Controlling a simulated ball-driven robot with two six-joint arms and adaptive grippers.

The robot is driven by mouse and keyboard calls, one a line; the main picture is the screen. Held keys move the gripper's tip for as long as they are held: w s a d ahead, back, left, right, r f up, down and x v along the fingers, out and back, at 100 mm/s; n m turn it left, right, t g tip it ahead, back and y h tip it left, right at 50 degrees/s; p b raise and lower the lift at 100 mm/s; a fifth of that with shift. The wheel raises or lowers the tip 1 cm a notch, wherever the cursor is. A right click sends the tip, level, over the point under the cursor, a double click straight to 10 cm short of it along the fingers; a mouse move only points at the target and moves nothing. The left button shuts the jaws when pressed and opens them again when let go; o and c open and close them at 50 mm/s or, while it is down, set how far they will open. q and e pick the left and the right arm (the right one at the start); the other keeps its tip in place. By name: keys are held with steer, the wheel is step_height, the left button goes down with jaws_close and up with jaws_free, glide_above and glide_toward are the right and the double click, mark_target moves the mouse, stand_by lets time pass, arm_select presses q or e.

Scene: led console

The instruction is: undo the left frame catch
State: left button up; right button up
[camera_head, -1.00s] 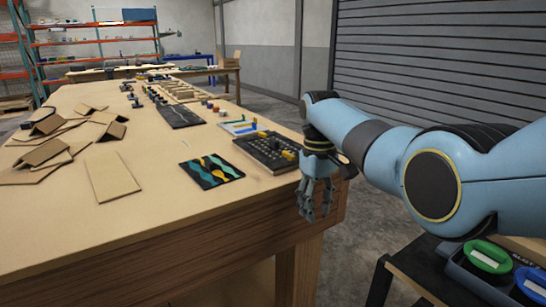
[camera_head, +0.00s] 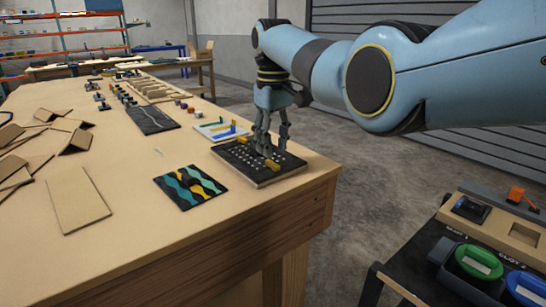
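The LED console (camera_head: 247,171) is a dark, flat panel with rows of pale dots, lying near the table's right edge. A yellow catch (camera_head: 266,179) shows at its near side. Another small yellow part (camera_head: 271,165) is close to my fingertips, and a further one (camera_head: 243,140) shows at the far edge. My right gripper (camera_head: 274,152) points down over the console's right part, with its fingers apart and nothing visible between them. I cannot tell whether the fingertips touch the panel. The gripper hides part of the console's far right side. My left gripper is not in view.
A dark mat with teal and yellow waves (camera_head: 190,187) lies left of the console. A white board with coloured bars (camera_head: 221,130) lies behind it. Cardboard pieces (camera_head: 78,199) lie at left. A black stand with green and blue round items (camera_head: 478,262) is at lower right.

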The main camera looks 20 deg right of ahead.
mark_target(274, 163)
step_height(274, 163, down, 3)
steer(key=shift+r, duration=0.1)
steer(key=shift+f, duration=0.6)
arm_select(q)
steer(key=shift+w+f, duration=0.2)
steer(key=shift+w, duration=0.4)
arm_select(e)
jaws_close()
